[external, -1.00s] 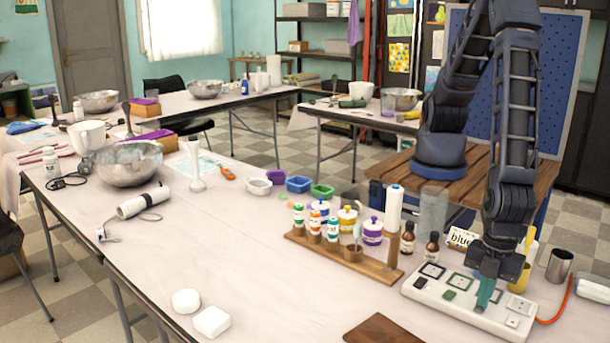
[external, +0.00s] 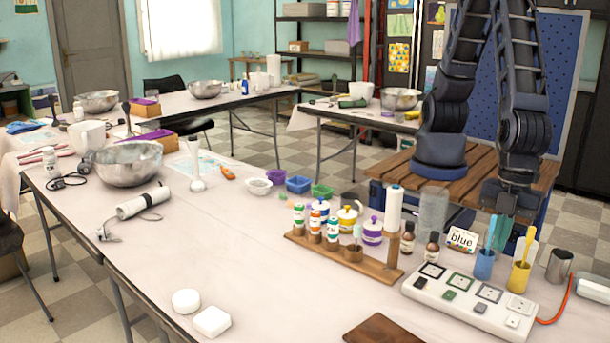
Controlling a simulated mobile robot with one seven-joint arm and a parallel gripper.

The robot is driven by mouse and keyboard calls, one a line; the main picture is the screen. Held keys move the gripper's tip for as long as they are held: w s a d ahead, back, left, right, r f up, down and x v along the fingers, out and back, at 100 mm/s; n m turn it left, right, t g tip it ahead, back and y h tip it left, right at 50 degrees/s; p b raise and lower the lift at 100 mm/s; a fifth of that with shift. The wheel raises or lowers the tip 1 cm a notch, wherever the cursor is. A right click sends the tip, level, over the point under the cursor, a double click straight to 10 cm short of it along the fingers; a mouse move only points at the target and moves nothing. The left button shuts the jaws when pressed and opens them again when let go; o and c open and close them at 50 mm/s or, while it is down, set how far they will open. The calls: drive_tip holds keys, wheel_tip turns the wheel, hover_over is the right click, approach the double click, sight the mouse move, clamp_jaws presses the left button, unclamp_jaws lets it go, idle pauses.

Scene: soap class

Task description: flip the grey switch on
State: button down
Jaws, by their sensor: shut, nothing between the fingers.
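A white power strip (external: 409,289) lies on the near right of the table, with a row of framed sockets and small switches in front of them. The grey switch (external: 480,307) is the third from the left, between the green switch (external: 450,295) and a pale switch (external: 512,322). Its tilt is too small to tell. A black switch (external: 420,283) is at the left end. My gripper (external: 502,232) points down, above and behind the strip, near the blue cup with a brush. Its teal fingers are shut and empty, clear of the strip.
A blue cup (external: 484,265) and a yellow cup (external: 519,278) with utensils stand behind the strip. A metal cup (external: 559,266) and an orange cord (external: 556,308) are at right.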

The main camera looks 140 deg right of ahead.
sight(478, 309)
drive_tip(key=shift+r, duration=0.3)
drive_tip(key=shift+w+d, duration=0.1)
drive_tip(key=shift+w, duration=0.55)
drive_tip(key=shift+f, duration=0.1)
drive_tip(key=f, duration=0.4)
drive_tip(key=w+f, duration=0.1)
drive_tip(key=f, duration=0.8)
drive_tip(key=shift+w+f, duration=0.35)
